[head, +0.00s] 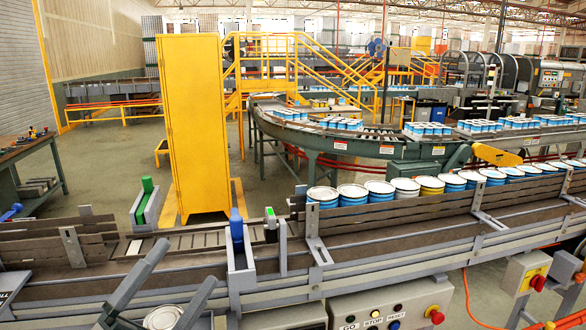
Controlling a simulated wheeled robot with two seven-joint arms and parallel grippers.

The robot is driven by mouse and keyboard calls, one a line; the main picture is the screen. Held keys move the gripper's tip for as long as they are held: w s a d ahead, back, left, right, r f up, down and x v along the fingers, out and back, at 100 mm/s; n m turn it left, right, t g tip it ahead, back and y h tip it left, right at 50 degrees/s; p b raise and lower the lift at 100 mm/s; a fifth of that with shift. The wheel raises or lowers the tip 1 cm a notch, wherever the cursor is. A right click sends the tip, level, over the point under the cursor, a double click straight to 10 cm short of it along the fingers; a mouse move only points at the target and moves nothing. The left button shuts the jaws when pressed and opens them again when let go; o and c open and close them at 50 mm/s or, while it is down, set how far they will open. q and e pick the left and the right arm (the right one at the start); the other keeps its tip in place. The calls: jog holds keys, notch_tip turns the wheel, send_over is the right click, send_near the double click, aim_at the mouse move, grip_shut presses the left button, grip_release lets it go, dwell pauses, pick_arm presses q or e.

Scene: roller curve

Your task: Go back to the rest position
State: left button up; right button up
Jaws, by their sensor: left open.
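My left gripper (190,262) is at the lower left, in front of the near roller conveyor. Its two grey fingers stand apart, and it looks open. A round, pale can-like top (162,318) shows between the fingers at the bottom edge; most of it is hidden, and I cannot tell whether anything touches it. My right gripper is not in view.
The near conveyor (360,243) carries a row of blue-and-white cans (322,196), with a yellow one (430,186) among them. A control box (390,310) with buttons is at the front. A yellow cabinet (195,125) stands behind. A workbench (30,170) is at left.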

pick_arm(q)
jog(key=w+a+f+n+y, duration=0.1)
jog(key=a+f+n+y, duration=0.6)
jog(key=f+n+y, duration=0.55)
jog(key=s+a+f+n+g+y, duration=0.1)
jog(key=s+f+n+g, duration=0.2)
jog(key=f, duration=0.4)
jog(key=s+a+f+n+g+y, duration=0.1)
jog(key=s+f+n+g, duration=0.15)
jog(key=f, duration=0.45)
jog(key=s+d+f+n+g+h, duration=0.1)
jog(key=s+d+f+n+g, duration=0.3)
jog(key=s+f, duration=0.6)
jog(key=s+d+f+m+g, duration=0.1)
jog(key=s+f+g, duration=0.6)
jog(key=s, duration=0.6)
notch_tip(320, 180, down, 34)
jog(key=g+b, duration=0.1)
jog(key=b, duration=0.5)
jog(key=s+a+f+b, duration=0.1)
jog(key=s+f+b, duration=0.2)
jog(key=s+f, duration=0.6)
jog(key=s+a+f+g+b, duration=0.1)
jog(key=s+a+f+b, duration=0.1)
jog(key=s+f, duration=0.8)
notch_tip(320, 180, down, 5)
jog(key=shift+r+b, duration=0.2)
jog(key=shift+b, duration=0.2)
jog(key=shift+g, duration=0.25)
